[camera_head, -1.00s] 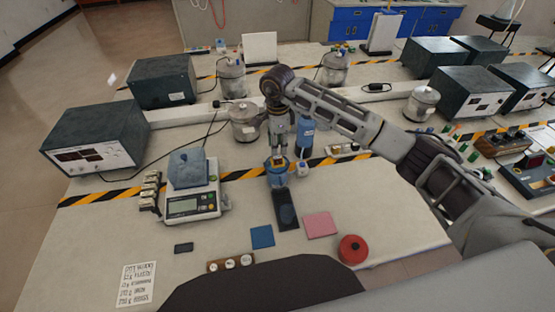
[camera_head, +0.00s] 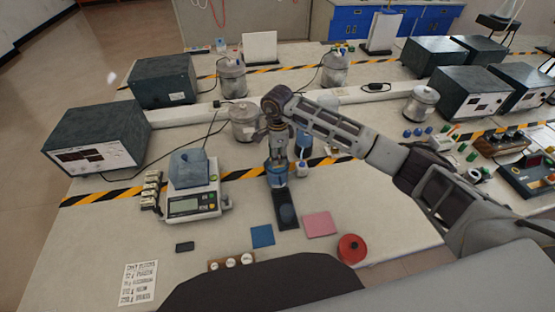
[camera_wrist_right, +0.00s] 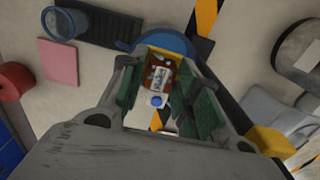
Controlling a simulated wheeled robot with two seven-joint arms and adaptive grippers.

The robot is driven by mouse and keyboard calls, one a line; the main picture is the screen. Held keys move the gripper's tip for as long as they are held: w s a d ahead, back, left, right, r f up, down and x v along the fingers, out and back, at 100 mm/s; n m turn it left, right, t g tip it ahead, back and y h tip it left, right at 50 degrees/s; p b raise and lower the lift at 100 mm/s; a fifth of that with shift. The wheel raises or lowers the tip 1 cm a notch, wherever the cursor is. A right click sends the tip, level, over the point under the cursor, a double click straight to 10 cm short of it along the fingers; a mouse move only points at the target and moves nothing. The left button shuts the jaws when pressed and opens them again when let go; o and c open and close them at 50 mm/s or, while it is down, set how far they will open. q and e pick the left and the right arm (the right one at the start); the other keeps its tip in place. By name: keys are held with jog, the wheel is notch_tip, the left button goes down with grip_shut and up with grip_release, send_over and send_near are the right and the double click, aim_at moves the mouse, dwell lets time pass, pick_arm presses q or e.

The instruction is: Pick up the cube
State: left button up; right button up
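A blue-grey cube-like block (camera_head: 188,168) sits on the pan of a white digital scale (camera_head: 190,203), left of my right gripper. My right gripper (camera_head: 277,158) points down above a blue round container (camera_head: 277,174). In the right wrist view its green-padded fingers (camera_wrist_right: 163,95) stand apart, with the container's blue rim (camera_wrist_right: 152,44) just beyond them. A small white labelled item with a blue cap (camera_wrist_right: 157,101) shows between the fingers. Whether the fingers touch the container I cannot tell. My left gripper is not in view.
A black tray (camera_head: 285,209), blue square (camera_head: 262,236), pink square (camera_head: 320,224) and red cylinder (camera_head: 351,248) lie nearer me. A small white bottle (camera_head: 302,171) stands close to the gripper's right. Metal pots and dark instrument boxes (camera_head: 92,138) stand around.

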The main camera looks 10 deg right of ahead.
grip_shut()
jog(key=shift+r, duration=0.2)
notch_tip(320, 180, up, 18)
jog(key=b, duration=0.3)
jog(key=shift+f, duration=0.15)
dwell(0.6)
jog(key=shift+f, duration=0.1)
dwell(0.4)
